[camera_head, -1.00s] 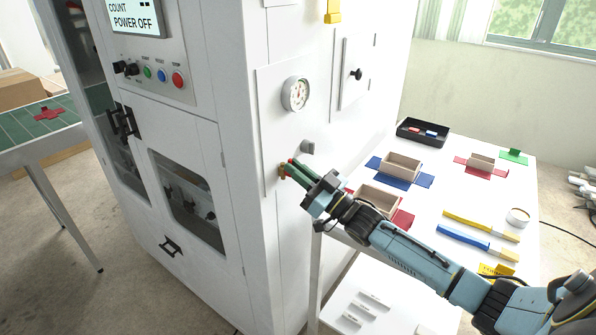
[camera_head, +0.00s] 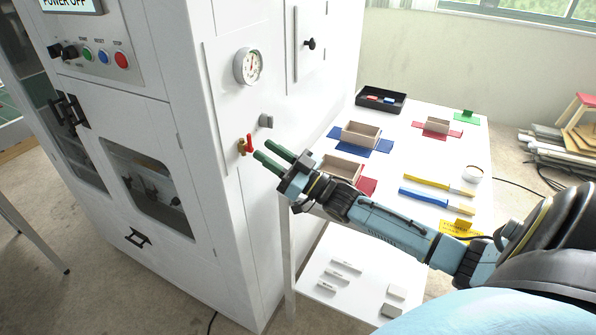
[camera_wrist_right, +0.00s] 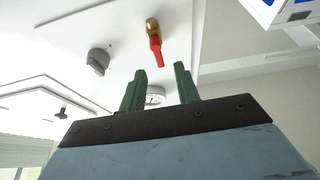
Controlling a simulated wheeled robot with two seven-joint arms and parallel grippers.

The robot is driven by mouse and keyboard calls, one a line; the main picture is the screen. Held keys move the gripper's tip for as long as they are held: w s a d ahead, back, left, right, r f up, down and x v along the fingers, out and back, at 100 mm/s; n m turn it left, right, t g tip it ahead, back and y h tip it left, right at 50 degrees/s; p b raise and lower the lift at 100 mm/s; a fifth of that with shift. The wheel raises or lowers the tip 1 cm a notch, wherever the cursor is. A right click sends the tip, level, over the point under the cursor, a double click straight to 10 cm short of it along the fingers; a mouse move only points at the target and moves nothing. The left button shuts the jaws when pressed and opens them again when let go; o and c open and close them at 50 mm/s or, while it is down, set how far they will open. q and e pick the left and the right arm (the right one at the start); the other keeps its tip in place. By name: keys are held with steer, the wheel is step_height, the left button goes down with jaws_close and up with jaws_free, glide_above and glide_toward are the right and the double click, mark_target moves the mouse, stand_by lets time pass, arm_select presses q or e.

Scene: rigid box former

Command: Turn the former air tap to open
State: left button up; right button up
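The air tap has a brass body and a red lever (camera_head: 249,143) and sits on the white side panel of the former, below the gauge (camera_head: 248,66). It also shows in the right wrist view, the red lever (camera_wrist_right: 156,50) standing out from the brass body (camera_wrist_right: 151,26). My right gripper (camera_head: 264,150) has two green fingers, spread apart with nothing between them. It is just right of the tap in the head view; in the wrist view the fingertips (camera_wrist_right: 160,69) point toward the panel, short of the lever. My left gripper is out of view.
A grey knob (camera_head: 266,121) sticks out of the panel just above the tap. The white table (camera_head: 400,160) on the right holds wooden boxes, coloured cards, brushes and a black tray (camera_head: 381,99). The control panel with coloured buttons (camera_head: 104,56) is at upper left.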

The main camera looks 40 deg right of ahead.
steer(key=v, duration=1)
steer(key=shift+b, duration=0.45)
